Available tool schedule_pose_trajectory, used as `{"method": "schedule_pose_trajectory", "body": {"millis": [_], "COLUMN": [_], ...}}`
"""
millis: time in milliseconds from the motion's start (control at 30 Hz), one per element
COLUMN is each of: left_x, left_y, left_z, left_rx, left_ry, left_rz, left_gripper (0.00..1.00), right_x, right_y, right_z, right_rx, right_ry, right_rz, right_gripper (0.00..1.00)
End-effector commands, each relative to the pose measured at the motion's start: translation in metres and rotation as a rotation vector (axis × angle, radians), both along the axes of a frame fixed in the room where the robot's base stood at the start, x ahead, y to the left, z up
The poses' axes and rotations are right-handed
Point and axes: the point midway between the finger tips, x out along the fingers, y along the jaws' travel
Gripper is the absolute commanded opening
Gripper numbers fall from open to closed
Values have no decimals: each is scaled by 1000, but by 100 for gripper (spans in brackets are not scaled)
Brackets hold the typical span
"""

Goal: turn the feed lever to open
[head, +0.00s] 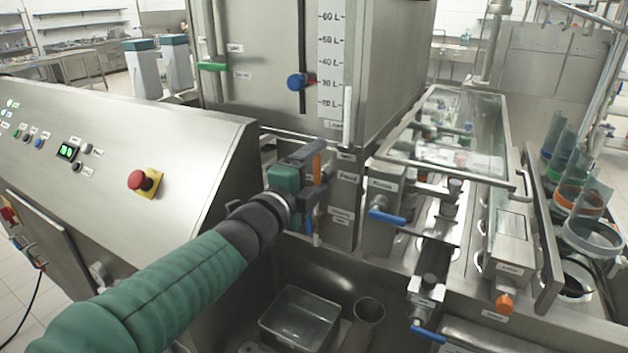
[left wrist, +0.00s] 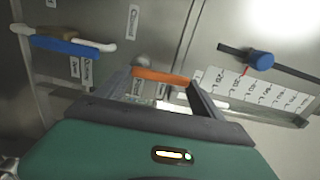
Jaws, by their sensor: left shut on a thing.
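A lever with an orange handle (head: 317,165) stands upright at the front of the steel tank column in the head view. My left gripper (head: 312,175) is at this handle. In the left wrist view the orange handle (left wrist: 160,75) spans between the two dark fingers, and my left gripper (left wrist: 158,86) is shut on it. The small labels there are too blurred to read surely, so I cannot tell by name that this is the feed lever. The fingers hide part of its mount. My right gripper is in neither view.
A blue lever (left wrist: 68,47) is beside the fingers in the left wrist view. Another blue-handled valve (head: 388,217) is right of the column. A control panel (head: 110,150) with a red stop button (head: 145,181) flanks my arm. A metal bin (head: 300,318) sits below.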

Motion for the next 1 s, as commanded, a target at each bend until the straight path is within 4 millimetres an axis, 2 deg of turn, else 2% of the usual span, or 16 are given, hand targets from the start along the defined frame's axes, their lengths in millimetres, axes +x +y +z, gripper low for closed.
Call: {"method": "schedule_pose_trajectory", "body": {"millis": [33,567,600,767,1000], "left_x": [0,0,0,0,-1], "left_y": [0,-1,-1,-1,-1], "left_z": [-5,-4,-4,-3,-1], "left_rx": [13,40,40,38,35], "left_ry": [-1,-15,-14,-15,-18], "left_rz": [1,0,0,0,0], "left_gripper": [4,4,78,99,99], "right_x": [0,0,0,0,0], "right_y": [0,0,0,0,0], "right_z": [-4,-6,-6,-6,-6], "right_rx": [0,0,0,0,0], "right_ry": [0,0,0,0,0], "right_rz": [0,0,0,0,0], "right_gripper": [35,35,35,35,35]}}
